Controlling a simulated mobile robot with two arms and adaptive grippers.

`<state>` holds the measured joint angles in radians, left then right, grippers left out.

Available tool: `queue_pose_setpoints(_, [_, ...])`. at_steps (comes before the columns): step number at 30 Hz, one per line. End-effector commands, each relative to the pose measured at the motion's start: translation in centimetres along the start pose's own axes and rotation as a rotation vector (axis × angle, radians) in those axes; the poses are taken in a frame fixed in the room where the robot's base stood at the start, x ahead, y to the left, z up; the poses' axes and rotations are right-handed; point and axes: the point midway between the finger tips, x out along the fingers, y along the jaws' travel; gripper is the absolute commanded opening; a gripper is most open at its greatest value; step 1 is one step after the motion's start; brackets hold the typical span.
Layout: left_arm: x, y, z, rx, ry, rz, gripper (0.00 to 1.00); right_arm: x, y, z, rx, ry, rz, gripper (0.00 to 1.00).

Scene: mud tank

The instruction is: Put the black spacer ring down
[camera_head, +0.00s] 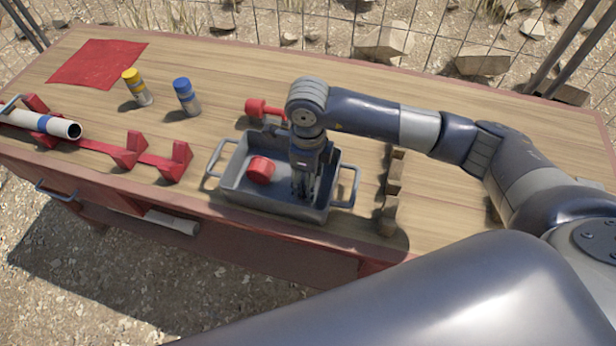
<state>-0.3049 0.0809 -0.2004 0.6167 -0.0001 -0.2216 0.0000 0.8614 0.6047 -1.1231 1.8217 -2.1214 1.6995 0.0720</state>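My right arm comes in from the right, and its gripper (303,188) points down inside the right half of a grey metal tray (252,200) with side handles. The fingers look close together, but I cannot tell whether they are shut or hold anything. I cannot make out the black spacer ring; it may be hidden by the gripper or the tray wall. A red round part (261,170) lies in the left half of the tray, apart from the gripper. My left gripper is not in view.
A red cloth (98,63), a yellow-capped bottle (137,87) and a blue-capped bottle (187,97) stand left. A white tube (40,123) rests on a red rack (130,152). A red tool (262,108) is behind the tray, a notched wooden block (392,190) right.

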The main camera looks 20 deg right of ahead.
Motion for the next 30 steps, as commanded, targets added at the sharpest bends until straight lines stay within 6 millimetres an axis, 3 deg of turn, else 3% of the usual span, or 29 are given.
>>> queue_pose_setpoints(4, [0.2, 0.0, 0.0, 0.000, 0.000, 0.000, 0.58, 0.1, 0.0, 0.0, 0.000, 0.000, 0.000, 0.34])
queue_pose_setpoints(5, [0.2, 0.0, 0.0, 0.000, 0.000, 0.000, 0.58, 0.1, 0.0, 0.0, 0.000, 0.000, 0.000, 0.52])
queue_pose_setpoints(6, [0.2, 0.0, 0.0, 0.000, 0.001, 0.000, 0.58, 0.1, 0.0, 0.0, 0.000, 0.000, 0.000, 0.61])
queue_pose_setpoints(8, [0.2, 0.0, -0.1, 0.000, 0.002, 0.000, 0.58, 0.1, 0.0, 0.0, 0.000, 0.000, 0.000, 0.69])
queue_pose_setpoints(22, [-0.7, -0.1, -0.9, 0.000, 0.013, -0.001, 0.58, -0.7, 0.0, 0.0, 0.000, 0.000, -0.001, 0.69])
queue_pose_setpoints(25, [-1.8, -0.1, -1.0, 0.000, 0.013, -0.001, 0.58, -1.7, 0.0, 0.0, 0.001, 0.000, -0.001, 0.69])
queue_pose_setpoints(30, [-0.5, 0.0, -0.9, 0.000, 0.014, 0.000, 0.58, -5.2, -0.1, 0.2, -0.002, -0.006, -0.005, 0.69])
